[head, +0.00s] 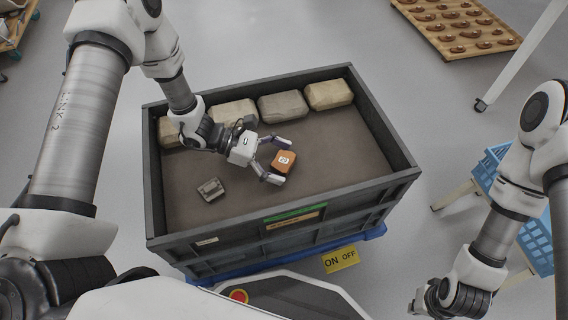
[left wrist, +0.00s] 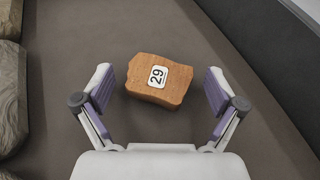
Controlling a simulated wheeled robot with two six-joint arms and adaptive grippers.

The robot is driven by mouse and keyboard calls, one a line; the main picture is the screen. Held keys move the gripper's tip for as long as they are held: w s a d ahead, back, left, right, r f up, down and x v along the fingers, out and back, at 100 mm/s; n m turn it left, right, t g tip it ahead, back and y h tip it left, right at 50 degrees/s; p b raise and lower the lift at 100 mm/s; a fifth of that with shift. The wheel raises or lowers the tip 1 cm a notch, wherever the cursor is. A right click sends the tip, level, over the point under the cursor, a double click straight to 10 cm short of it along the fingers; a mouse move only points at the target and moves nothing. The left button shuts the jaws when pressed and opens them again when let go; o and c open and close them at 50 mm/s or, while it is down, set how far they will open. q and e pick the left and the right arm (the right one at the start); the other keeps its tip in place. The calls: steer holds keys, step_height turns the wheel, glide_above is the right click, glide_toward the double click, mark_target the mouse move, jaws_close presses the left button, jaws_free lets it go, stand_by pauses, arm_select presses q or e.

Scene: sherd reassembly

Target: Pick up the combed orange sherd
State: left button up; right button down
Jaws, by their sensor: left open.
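An orange sherd (head: 284,162) lies on the brown floor of the dark grey crate (head: 157,215), right of its middle. In the left wrist view the orange sherd (left wrist: 160,80) carries a white label reading 29; combing cannot be made out. My left gripper (head: 283,160) is open, its fingers on either side of the sherd in the head view. In the left wrist view my left gripper (left wrist: 162,92) has a gap between each finger and the sherd. My right gripper (head: 424,306) is at the lower right, outside the crate; its fingers are too unclear to judge.
A grey sherd (head: 210,189) with a pale label lies at left in the crate. Several stone-like blocks (head: 329,95) line the crate's far wall. The crate's right side is clear. A blue basket (head: 495,165) stands beyond its right side.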

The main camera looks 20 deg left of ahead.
arm_select(q)
steer(key=c, duration=1.2)
steer(key=shift+c, duration=0.2)
